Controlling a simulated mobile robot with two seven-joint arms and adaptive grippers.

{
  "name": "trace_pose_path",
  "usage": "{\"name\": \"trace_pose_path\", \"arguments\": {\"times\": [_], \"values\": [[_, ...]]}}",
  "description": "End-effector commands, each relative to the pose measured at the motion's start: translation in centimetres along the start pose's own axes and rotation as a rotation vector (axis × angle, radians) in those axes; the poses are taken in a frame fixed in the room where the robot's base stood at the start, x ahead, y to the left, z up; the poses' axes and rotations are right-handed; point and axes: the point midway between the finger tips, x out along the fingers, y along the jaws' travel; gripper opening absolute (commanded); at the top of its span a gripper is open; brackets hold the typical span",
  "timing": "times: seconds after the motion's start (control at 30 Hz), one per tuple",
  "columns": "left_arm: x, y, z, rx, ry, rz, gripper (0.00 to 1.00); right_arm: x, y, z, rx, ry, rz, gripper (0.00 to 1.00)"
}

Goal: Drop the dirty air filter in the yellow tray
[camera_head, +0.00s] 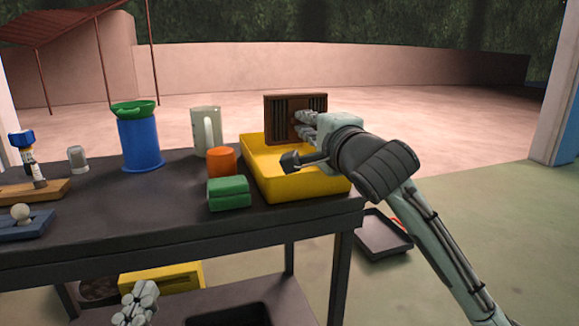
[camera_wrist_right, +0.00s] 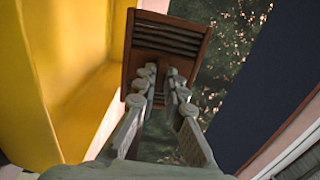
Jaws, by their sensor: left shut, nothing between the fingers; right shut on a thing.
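The dirty air filter (camera_head: 284,115) is a brown frame with dark slats. It is upright at the back of the yellow tray (camera_head: 315,186), which sits on the right end of the dark table. My right gripper (camera_head: 306,122) is shut on the filter; whether the filter touches the tray cannot be told. In the right wrist view the filter (camera_wrist_right: 168,45) is between the fingertips of my right gripper (camera_wrist_right: 167,85), beside the yellow tray wall (camera_wrist_right: 35,90). My left gripper (camera_head: 138,300) is shut and empty, low in front of the table.
Left of the tray stand an orange cup (camera_head: 221,162), a green block (camera_head: 229,194), a grey mug (camera_head: 206,130) and a blue container (camera_head: 140,142) with a green top. A dark tray (camera_head: 382,236) lies on the floor at the right. The table's front middle is clear.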

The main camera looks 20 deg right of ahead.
Motion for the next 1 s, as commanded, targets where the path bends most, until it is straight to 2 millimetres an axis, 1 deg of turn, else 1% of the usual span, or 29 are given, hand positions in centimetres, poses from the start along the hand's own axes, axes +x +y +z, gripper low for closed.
{"name": "trace_pose_path", "arguments": {"times": [0.2, 0.4, 0.43, 0.6, 0.63, 0.9, 1.0], "values": [[-0.01, 0.26, -0.73, -0.007, 0.035, 0.005, 0.00, -0.01, 0.09, 0.01, 0.000, 0.000, -0.001, 0.00], [-0.01, 0.27, -0.77, -0.007, 0.036, 0.005, 0.00, -0.01, 0.09, 0.01, 0.000, 0.000, -0.001, 0.00], [-0.01, 0.27, -0.77, -0.007, 0.036, 0.005, 0.00, -0.01, 0.09, 0.01, 0.000, 0.000, -0.001, 0.11], [-0.01, 0.26, -0.78, -0.007, 0.036, 0.005, 0.00, -0.01, 0.10, 0.01, 0.000, 0.000, -0.001, 0.32], [-0.01, 0.26, -0.78, -0.007, 0.036, 0.005, 0.00, -0.01, 0.10, 0.01, 0.000, 0.000, -0.001, 0.34], [-0.01, 0.26, -0.70, -0.006, 0.033, 0.005, 0.00, -0.02, 0.18, 0.02, 0.000, 0.000, 0.001, 0.34], [-0.02, 0.28, -0.63, -0.006, 0.032, 0.005, 0.00, -0.52, 0.19, 0.07, 0.001, -0.002, 0.001, 0.34]]}}
